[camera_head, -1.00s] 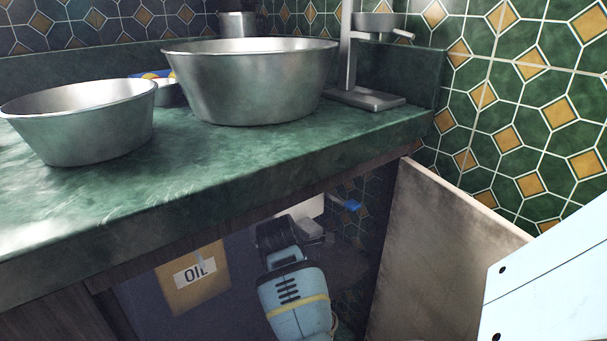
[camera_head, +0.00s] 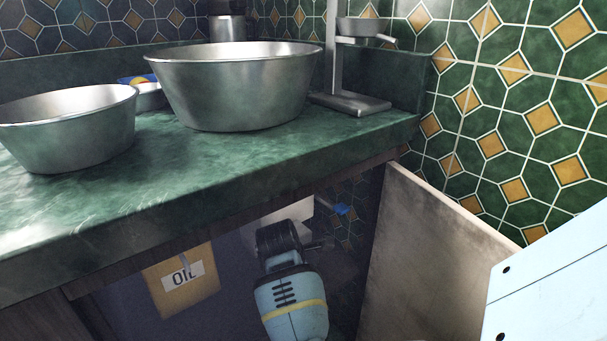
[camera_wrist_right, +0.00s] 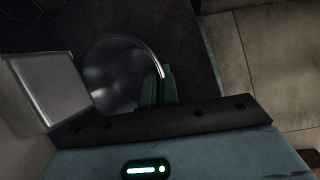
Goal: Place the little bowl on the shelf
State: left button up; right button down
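A shiny round metal bowl (camera_wrist_right: 112,75), which looks like the little bowl, shows in the right wrist view. My right gripper (camera_wrist_right: 157,90) has its green fingers close together on the bowl's rim. In the head view my right arm reaches under the counter, and the gripper body (camera_head: 283,238) is inside the open cabinet space. The bowl cannot be clearly made out there, because the gripper and shadow hide it. I cannot clearly tell the shelf in that dark space. My left gripper is not in view.
The green counter (camera_head: 215,172) overhangs the arm. It carries a large bowl (camera_head: 236,90), a medium bowl (camera_head: 68,135), a small bowl (camera_head: 149,100) and a metal stand (camera_head: 350,103). A cabinet door (camera_head: 420,260) stands open at right.

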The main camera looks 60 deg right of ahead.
jog(key=c, duration=1.6)
grip_release()
jog(key=shift+s+d, duration=0.35)
jog(key=shift+d, duration=0.05)
jog(key=p+v, duration=0.3)
jog(key=v, duration=0.5)
jog(key=shift+w+a, duration=0.3)
jog(key=shift+a, duration=0.05)
jog(key=shift+f, duration=0.1)
jog(key=shift+a, duration=0.15)
